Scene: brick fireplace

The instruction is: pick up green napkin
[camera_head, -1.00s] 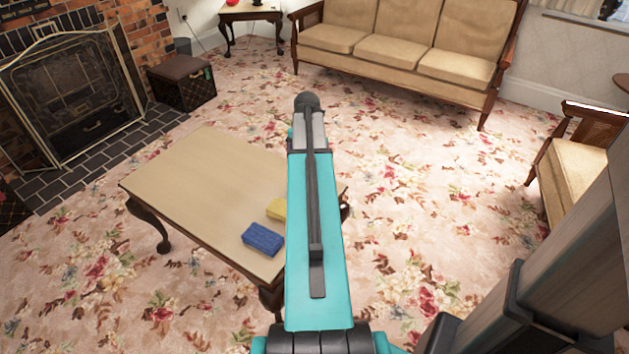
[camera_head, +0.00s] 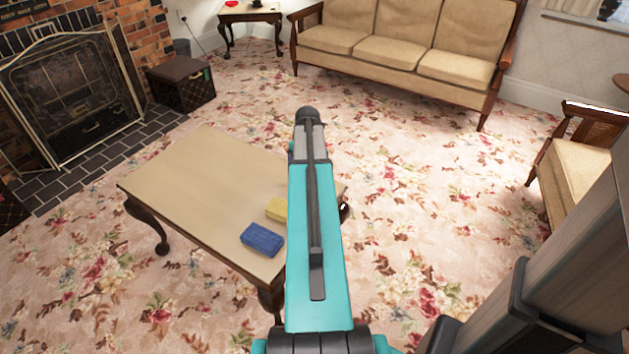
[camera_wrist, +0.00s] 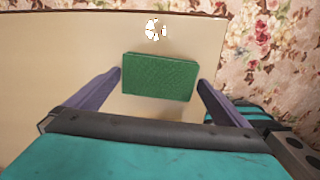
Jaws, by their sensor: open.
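The green napkin (camera_wrist: 160,77) shows in the wrist view as a flat green rectangular block on the pale table top (camera_wrist: 60,60). My gripper (camera_wrist: 160,80) is open, with one finger to the left of the napkin and one to the right. The napkin lies between or just beyond the fingertips; I cannot tell the height gap. No finger visibly grips it. In the head view my arm hides the napkin and the gripper.
A blue block (camera_head: 262,240) and a yellow block (camera_head: 277,209) lie on the wooden table (camera_head: 200,180), left of my arm. A sofa (camera_head: 400,50) and an armchair (camera_head: 580,165) stand behind and right. A fireplace screen (camera_head: 75,100) is at left. Patterned carpet lies between.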

